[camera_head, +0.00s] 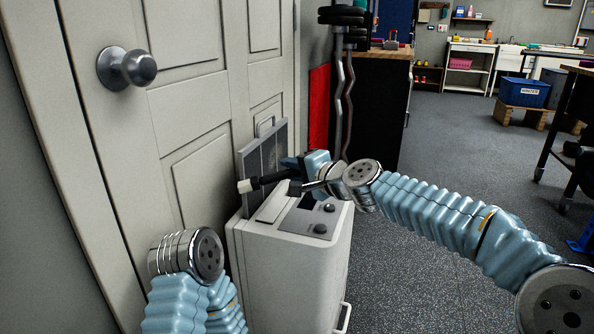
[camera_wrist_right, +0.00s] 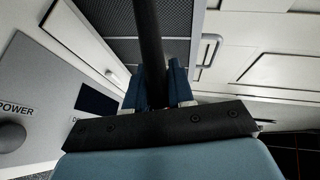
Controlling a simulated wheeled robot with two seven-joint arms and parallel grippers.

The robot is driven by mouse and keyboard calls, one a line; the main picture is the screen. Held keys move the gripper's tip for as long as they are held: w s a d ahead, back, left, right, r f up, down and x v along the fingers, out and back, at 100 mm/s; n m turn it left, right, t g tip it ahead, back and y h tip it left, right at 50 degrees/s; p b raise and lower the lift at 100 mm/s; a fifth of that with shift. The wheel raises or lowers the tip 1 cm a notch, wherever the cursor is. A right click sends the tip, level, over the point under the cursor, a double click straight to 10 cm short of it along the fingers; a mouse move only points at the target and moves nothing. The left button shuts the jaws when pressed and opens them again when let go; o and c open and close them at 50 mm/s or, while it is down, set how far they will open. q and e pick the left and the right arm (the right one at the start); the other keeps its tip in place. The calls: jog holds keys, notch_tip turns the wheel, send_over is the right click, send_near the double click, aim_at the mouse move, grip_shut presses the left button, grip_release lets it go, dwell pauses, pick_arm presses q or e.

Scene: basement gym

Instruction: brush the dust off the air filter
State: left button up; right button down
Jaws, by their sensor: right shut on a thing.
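The air filter (camera_head: 262,158) is a dark mesh panel in a grey frame. It stands upright at the back of a pale appliance (camera_head: 290,270), and its mesh also shows in the right wrist view (camera_wrist_right: 120,48). I cannot make out dust on it. My right gripper (camera_head: 292,172) is shut on a brush (camera_head: 270,180) with a black handle and a white end pointing left, in front of the filter above the appliance top. The black handle (camera_wrist_right: 149,45) crosses the mesh in the right wrist view; whether it touches is unclear. My left arm shows at lower left; its gripper is out of view.
A panelled door (camera_head: 190,110) with a round knob (camera_head: 127,68) stands close behind the appliance. The appliance top has dark knobs (camera_head: 320,229). A dark cabinet (camera_head: 375,115) stands behind my right arm. Open floor (camera_head: 440,150) lies to the right.

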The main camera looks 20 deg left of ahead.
aim_at(286, 177)
jog(key=shift+s+a+f+b, duration=0.15)
jog(key=shift+s+b, duration=0.5)
jog(key=shift+s, duration=1.1)
jog(key=shift+s+a, duration=0.1)
jog(key=shift+s, duration=1.05)
jog(key=shift+s+a+b, duration=0.1)
jog(key=shift+s+b, duration=0.4)
jog(key=shift+s, duration=0.75)
jog(key=s, duration=0.4)
jog(key=shift+s+a, duration=0.15)
jog(key=shift+a, duration=0.05)
jog(key=shift+d, duration=0.1)
